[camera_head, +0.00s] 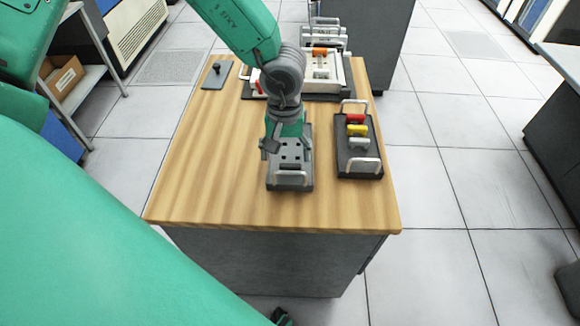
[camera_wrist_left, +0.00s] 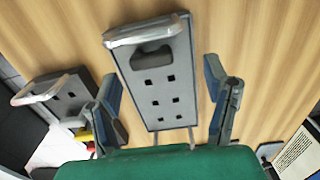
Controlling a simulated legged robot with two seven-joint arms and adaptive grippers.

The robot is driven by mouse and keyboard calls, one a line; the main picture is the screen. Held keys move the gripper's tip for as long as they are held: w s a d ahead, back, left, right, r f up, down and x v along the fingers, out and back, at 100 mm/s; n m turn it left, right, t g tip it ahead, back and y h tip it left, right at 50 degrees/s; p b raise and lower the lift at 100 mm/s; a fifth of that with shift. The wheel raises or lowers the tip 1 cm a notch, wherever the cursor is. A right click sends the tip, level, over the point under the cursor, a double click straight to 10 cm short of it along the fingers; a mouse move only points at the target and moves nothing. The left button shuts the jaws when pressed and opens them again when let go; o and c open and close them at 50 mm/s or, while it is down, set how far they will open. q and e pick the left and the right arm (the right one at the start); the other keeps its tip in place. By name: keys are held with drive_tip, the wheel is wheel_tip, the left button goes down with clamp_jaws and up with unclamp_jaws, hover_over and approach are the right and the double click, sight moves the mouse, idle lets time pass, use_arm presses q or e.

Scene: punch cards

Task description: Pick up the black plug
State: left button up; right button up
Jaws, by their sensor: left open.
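A small black knob-like piece, which looks like the black plug (camera_head: 217,66), stands on a flat dark plate (camera_head: 213,82) at the table's far left corner. My left gripper (camera_head: 287,146) is open, pointing down over a grey panel with several square holes (camera_head: 290,180) and a metal handle. In the left wrist view the open fingers (camera_wrist_left: 163,88) are on either side of this panel (camera_wrist_left: 165,100), with nothing held between them. A dark patch shows under its handle; I cannot tell whether it is a shadow or a part. My right gripper is not in view.
A dark panel (camera_head: 358,152) with red, yellow and white plugs lies right of the gripper. A white tray-like unit (camera_head: 325,75) with an orange piece stands behind the arm.

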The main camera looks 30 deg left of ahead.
sight(289, 166)
use_arm(q)
drive_tip(key=f, duration=0.1)
drive_tip(key=d+f, duration=0.1)
drive_tip(key=f, duration=0.1)
drive_tip(key=f+b, duration=0.1)
drive_tip(key=f, duration=0.1)
drive_tip(key=shift+w+d, duration=0.25)
drive_tip(key=shift+d, duration=0.1)
drive_tip(key=shift+s+a, duration=0.1)
drive_tip(key=shift+a, duration=0.35)
drive_tip(key=c, duration=1)
